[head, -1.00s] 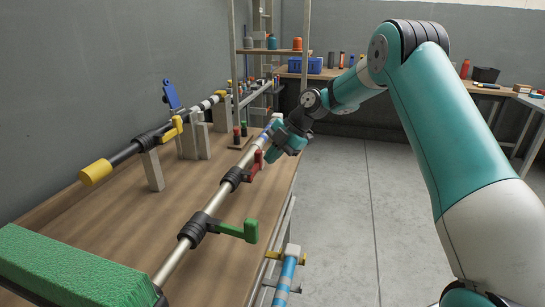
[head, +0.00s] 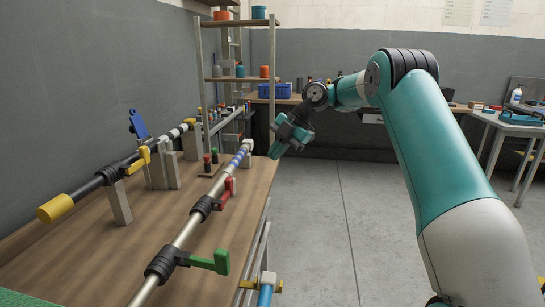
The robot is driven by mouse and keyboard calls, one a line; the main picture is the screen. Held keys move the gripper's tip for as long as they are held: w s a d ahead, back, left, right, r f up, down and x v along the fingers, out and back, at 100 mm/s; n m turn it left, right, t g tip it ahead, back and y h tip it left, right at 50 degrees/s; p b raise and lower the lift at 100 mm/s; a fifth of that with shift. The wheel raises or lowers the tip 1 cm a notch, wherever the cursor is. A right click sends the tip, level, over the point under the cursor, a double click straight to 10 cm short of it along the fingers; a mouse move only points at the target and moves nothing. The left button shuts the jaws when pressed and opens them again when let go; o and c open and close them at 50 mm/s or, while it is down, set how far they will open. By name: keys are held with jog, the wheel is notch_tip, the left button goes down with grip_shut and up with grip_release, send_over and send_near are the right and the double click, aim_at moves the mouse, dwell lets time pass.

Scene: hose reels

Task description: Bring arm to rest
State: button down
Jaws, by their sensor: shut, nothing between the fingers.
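My teal and white arm reaches in from the right of the head view. My gripper (head: 277,150) hangs at its far end, just off the right edge of the wooden bench (head: 118,245). It is shut and empty, apart from the metal rod (head: 187,231) on the bench. The rod carries a green handle (head: 210,262) and a red handle (head: 225,193) on black clamps.
A black bar with a yellow end (head: 55,208) lies on supports along the left wall. A shelf rack (head: 238,79) stands behind the bench. A blue bin (head: 274,91) sits on the back table. Grey floor (head: 330,220) is clear to the right.

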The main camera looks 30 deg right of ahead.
dwell(0.4)
jog(key=s+a+r+m+g+p, duration=0.1)
jog(key=s+a+r+m, duration=0.4)
jog(key=a, duration=0.4)
jog(key=s+a+r+m+p, duration=0.1)
jog(key=s+a+r+m, duration=0.1)
jog(key=s+a, duration=0.55)
jog(key=s+a+f+m+h, duration=0.1)
jog(key=s+m, duration=0.4)
jog(key=s, duration=0.7)
jog(key=s+a+f+m+g+h, duration=0.1)
jog(key=s+a+f+m+h, duration=0.1)
jog(key=s, duration=1)
jog(key=a+m, duration=0.1)
jog(key=m, duration=0.1)
jog(key=shift+a+m+p, duration=0.3)
jog(key=shift+m+p, duration=0.1)
